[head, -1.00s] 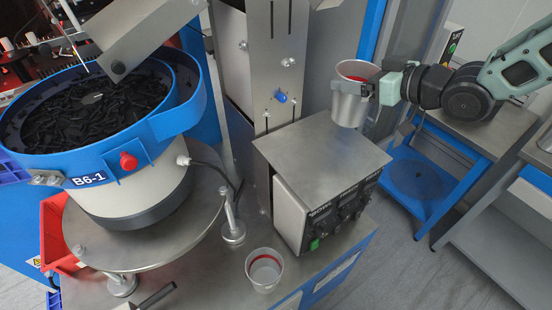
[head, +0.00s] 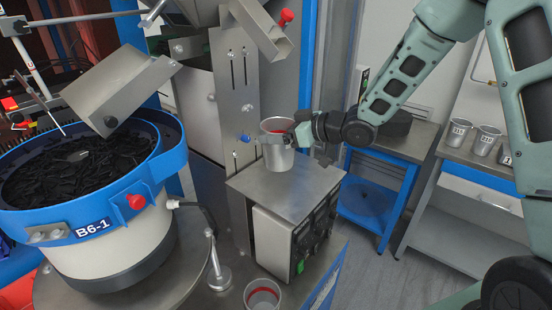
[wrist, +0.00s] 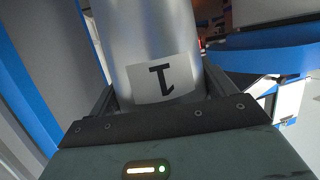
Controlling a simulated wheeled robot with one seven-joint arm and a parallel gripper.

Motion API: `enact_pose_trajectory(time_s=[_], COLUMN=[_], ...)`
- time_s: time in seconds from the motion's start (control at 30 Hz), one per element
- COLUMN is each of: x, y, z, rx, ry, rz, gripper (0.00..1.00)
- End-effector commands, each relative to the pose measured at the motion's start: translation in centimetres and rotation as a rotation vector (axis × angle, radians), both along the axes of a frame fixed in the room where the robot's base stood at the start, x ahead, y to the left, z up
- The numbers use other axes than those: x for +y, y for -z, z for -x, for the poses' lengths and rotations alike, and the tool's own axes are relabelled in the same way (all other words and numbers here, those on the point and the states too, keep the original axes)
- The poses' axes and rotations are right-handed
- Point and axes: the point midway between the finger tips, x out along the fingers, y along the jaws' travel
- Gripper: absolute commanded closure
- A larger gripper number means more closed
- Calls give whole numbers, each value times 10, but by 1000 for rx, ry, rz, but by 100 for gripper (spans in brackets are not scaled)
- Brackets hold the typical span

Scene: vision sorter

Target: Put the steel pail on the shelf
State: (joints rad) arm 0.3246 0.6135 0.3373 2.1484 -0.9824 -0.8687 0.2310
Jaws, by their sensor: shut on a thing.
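A steel pail (head: 277,156) with red inside its rim is in my gripper (head: 285,138), upright at the back of a control box's flat top. I cannot tell whether its base touches the top. In the wrist view the pail (wrist: 150,40) sits between the two fingers, with a white label bearing a black mark like a 1. A second steel pail (head: 262,291), also red inside, stands low in front of the box, cut by the frame edge. At the right, several labelled pails (head: 485,142) stand on a bench-like shelf (head: 447,153).
The control box (head: 262,190) with knobs stands under the held pail. A blue-rimmed bowl feeder (head: 120,195) full of black parts fills the left. A blue-framed table (head: 410,150) stands behind my arm. Grey floor is open between box and shelf.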

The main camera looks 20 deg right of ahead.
Motion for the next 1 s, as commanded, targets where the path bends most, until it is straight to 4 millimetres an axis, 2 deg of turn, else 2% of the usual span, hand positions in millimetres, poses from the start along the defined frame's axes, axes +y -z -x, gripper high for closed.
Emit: enact_pose_trajectory(time_s=[0.5, 0.9, 0.93, 0.97, 1.0], x=[1, 1, 1, 1, 1], y=[56, 62, 61, 61, 61], z=[0, 0, 0, 0, 0], rx=[-1, -3, -2, -2, -2], ry=[0, -1, -1, -1, -1], rz=[-1, 0, 1, 1, 1], gripper=[57, 57, 11, 3, 0])
